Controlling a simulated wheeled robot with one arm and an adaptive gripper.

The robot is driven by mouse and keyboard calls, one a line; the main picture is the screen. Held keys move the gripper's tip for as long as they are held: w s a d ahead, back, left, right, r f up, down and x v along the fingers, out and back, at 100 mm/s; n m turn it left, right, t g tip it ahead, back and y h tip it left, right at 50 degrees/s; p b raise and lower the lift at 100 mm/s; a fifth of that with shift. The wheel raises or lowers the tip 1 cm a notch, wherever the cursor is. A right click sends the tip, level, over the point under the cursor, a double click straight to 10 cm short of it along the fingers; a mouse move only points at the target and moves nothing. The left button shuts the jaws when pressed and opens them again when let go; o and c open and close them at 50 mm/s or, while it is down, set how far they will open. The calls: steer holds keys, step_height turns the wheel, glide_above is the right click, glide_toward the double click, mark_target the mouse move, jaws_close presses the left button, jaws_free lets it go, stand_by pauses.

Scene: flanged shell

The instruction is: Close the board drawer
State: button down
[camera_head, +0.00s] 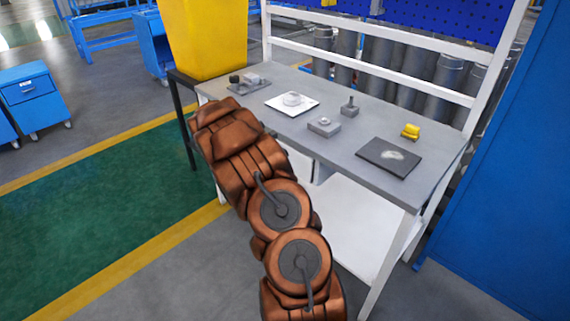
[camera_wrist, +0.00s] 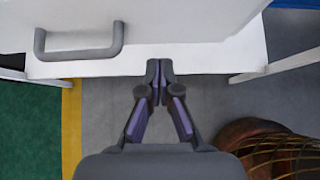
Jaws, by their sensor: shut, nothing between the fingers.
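In the wrist view a white drawer front (camera_wrist: 200,20) fills the top of the picture, with a grey bar handle (camera_wrist: 80,42) at its left. My gripper (camera_wrist: 159,68) is shut and empty, with its fingertips together. The tips are at the lower white edge, right of the handle; I cannot tell whether they touch it. In the head view a white part below the tabletop (camera_head: 299,163) shows beside my arm, which hides much of that area and my gripper. How far the drawer stands out is not clear.
The grey workbench top (camera_head: 350,146) holds a dark board (camera_head: 388,156), a yellow object (camera_head: 410,131), small grey blocks (camera_head: 324,126) and a white plate (camera_head: 279,106). A white lower shelf (camera_head: 355,232) lies beneath. A yellow bin (camera_head: 207,40) stands at the far left end.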

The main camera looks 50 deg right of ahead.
steer(key=b+v, duration=0.1)
steer(key=v, duration=0.8)
steer(key=shift+r, duration=0.1)
steer(key=s+a+r+m+y+p, duration=0.1)
steer(key=s+a+r+m+y, duration=0.1)
steer(key=s+a+r+m, duration=0.55)
steer(key=s+a+r+m+y+p, duration=0.1)
steer(key=s+a+r+m, duration=0.4)
steer(key=a, duration=0.6)
steer(key=s+a+r+m+y+p, duration=0.1)
steer(key=s+a+m+y, duration=0.3)
steer(key=s+a, duration=1.6)
steer(key=a+r+y, duration=0.1)
steer(key=a+y, duration=0.1)
steer(key=shift+a+g, duration=0.35)
steer(key=shift+g, duration=0.05)
steer(key=shift+s, duration=0.1)
